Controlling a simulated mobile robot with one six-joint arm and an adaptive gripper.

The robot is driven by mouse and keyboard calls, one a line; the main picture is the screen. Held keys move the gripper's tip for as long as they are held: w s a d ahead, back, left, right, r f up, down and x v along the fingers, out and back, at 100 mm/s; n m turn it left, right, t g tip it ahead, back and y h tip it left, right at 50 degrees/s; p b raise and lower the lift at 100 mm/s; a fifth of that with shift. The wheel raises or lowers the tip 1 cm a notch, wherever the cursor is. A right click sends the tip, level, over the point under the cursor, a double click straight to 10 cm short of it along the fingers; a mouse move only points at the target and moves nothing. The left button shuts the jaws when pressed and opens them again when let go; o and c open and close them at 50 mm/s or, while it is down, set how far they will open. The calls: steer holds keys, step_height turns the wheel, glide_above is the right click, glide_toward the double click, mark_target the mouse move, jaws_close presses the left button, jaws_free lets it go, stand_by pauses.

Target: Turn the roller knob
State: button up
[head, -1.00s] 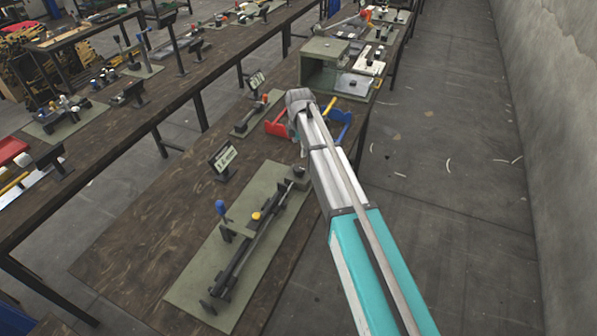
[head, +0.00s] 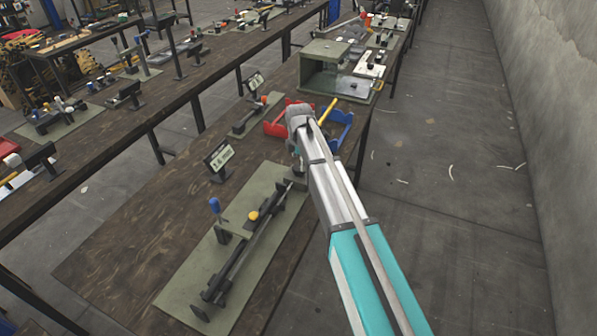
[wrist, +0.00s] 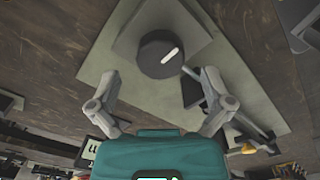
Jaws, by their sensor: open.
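In the wrist view, a round black knob (wrist: 161,54) with a white line on its face sits on a square grey-green block (wrist: 132,24). The block stands on a green base plate (wrist: 255,70). My gripper (wrist: 160,76) is open and empty, with one finger to either side of the knob in the picture and no clear contact. In the head view, the green board (head: 185,290) carries a long black roller rail (head: 245,245), a yellow knob (head: 253,216) and a blue-handled lever (head: 215,206).
A small sign (head: 219,158) stands left of the board. Red (head: 275,125) and blue (head: 338,128) holders and a grey-green box (head: 335,70) stand behind my arm. The wooden bench (head: 130,235) is bare on the left. The floor (head: 450,240) on the right is open.

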steer(key=shift+f+b, duration=0.85)
steer(key=shift+f, duration=0.35)
